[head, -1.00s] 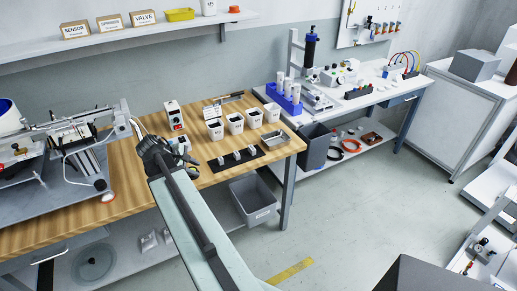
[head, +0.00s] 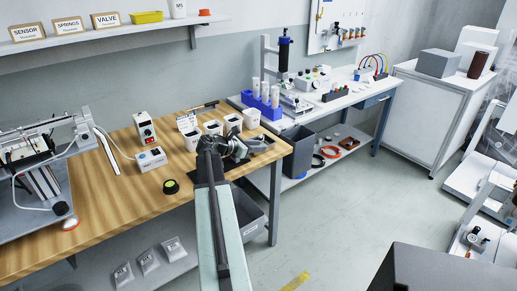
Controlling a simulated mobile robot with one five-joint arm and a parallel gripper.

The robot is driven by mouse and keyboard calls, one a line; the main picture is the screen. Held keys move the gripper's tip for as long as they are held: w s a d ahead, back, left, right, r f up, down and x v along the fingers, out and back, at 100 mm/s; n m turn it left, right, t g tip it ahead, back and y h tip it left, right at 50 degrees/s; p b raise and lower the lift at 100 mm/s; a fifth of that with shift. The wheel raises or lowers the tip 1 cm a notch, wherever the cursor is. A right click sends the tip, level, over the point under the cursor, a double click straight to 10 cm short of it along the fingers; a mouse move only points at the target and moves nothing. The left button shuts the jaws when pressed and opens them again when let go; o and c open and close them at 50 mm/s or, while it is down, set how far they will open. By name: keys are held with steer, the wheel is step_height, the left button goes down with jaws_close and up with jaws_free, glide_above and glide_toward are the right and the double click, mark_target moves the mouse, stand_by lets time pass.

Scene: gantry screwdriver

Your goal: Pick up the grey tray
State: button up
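The grey tray (head: 264,140) lies near the right end of the wooden workbench. Only a small part of it shows, just to the right of my gripper. My gripper (head: 240,150) is above the right part of the bench, over the dark mat area, and hides the mat and most of the tray. Its fingers are small and dark, and I cannot tell whether they are open or shut, or whether they touch the tray.
Several white bins (head: 213,128) stand behind my gripper. A grey bin (head: 250,218) sits below the bench. Open floor (head: 340,220) lies to the right.

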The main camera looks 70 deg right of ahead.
steer(key=b+x, duration=0.1)
steer(key=x, duration=0.3)
steer(key=shift+s+d+f+b, duration=0.1)
steer(key=shift+s+f+b, duration=0.2)
steer(key=shift+b, duration=0.1)
steer(key=shift+r, duration=0.1)
jaws_close()
stand_by(0.9)
